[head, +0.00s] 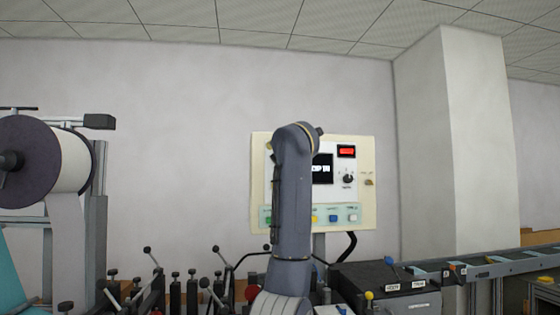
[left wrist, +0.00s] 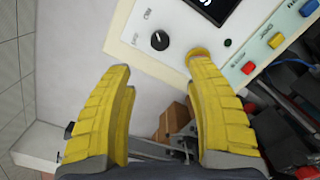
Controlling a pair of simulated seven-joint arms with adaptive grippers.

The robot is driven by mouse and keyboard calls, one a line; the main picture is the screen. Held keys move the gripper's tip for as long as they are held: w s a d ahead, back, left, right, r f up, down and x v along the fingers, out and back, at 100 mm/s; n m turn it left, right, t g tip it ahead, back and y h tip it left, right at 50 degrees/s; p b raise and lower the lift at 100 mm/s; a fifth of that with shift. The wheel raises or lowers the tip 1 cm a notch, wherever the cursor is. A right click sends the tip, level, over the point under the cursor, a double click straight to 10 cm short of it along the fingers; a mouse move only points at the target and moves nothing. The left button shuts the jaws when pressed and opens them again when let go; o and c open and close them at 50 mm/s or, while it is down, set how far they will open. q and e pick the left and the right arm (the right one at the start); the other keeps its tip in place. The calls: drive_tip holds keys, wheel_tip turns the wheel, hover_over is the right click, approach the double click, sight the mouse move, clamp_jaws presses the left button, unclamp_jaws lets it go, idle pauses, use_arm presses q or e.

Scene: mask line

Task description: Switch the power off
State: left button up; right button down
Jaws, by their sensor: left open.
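The control panel (head: 258,150) stands upright against the wall in the head view, cream-framed with a white face. It carries a dark screen (head: 322,170), a red display (head: 346,151), a black rotary knob (head: 348,178) and a row of coloured buttons. In the left wrist view the same knob (left wrist: 160,40) is just beyond my left gripper (left wrist: 160,66). That gripper is open, its yellow fingers apart with nothing held between them. The right-hand finger's tip overlaps the panel face; I cannot tell whether it touches. My right gripper is not in view.
My grey arm covers the panel's left part in the head view. A large roll (head: 75,165) stands at left. Several black levers and a dark box (head: 385,288) lie below the panel. A conveyor (head: 490,268) runs at right, by a pillar (head: 470,140).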

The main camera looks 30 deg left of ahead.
use_arm(q)
drive_tip(key=x, duration=1.4)
drive_tip(key=shift+o, duration=0.2)
clamp_jaws()
idle(0.3)
